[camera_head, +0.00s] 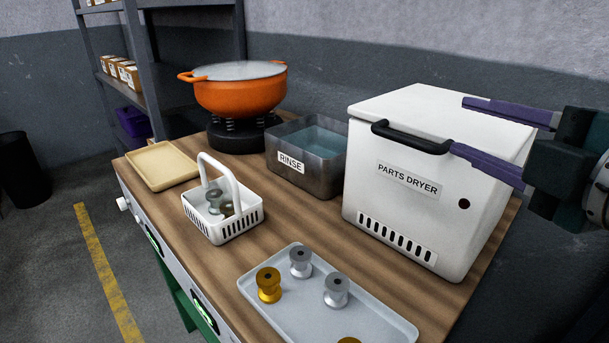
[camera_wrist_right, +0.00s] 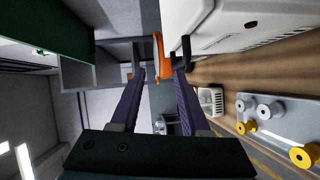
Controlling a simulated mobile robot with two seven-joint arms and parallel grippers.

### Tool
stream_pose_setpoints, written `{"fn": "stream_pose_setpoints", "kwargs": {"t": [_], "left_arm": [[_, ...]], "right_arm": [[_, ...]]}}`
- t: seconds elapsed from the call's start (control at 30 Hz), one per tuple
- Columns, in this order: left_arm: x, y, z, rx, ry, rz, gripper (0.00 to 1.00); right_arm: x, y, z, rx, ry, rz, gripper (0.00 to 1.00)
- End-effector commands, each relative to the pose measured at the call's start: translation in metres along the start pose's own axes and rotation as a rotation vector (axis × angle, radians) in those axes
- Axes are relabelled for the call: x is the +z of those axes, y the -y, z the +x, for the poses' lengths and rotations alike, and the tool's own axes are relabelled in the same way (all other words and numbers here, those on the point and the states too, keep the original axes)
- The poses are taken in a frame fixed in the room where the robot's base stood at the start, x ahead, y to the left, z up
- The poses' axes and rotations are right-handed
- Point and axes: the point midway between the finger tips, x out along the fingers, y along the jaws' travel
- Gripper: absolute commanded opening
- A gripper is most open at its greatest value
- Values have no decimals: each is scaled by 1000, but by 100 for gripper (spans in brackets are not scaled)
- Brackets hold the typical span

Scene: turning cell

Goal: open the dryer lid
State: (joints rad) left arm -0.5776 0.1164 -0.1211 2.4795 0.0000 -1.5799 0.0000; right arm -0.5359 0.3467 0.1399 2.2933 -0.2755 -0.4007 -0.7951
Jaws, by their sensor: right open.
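The white parts dryer (camera_head: 395,205) stands at the right of the bench. Its lid (camera_head: 425,110) is shut, with a black bar handle (camera_head: 410,138) along the front upper edge. My right gripper (camera_head: 463,126) comes in from the right, open and empty. One purple finger shows over the lid top and the other has its tip by the handle's right end. In the right wrist view the handle (camera_wrist_right: 187,48) shows just beyond one fingertip of the open gripper (camera_wrist_right: 161,73), not between the fingers. Contact cannot be told. My left gripper is not in view.
Left of the dryer are a steel rinse tank (camera_head: 300,178) and an orange pot (camera_head: 240,95) on a burner. In front are a white basket (camera_head: 237,228) with metal parts and a grey tray (camera_head: 370,310) with several spools. A beige tray (camera_head: 160,166) is empty.

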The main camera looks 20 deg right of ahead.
Motion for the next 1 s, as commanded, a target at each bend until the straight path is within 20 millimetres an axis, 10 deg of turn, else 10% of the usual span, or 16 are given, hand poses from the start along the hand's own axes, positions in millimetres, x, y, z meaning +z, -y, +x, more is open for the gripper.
{"fn": "stream_pose_setpoints", "kwargs": {"t": [0.03,0.3,1.0], "left_arm": [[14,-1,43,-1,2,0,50],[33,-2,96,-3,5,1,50],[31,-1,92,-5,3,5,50]], "right_arm": [[5,34,7,43,-23,-61,46],[3,58,15,190,-104,-275,46],[-11,39,97,210,-114,-302,46]]}}
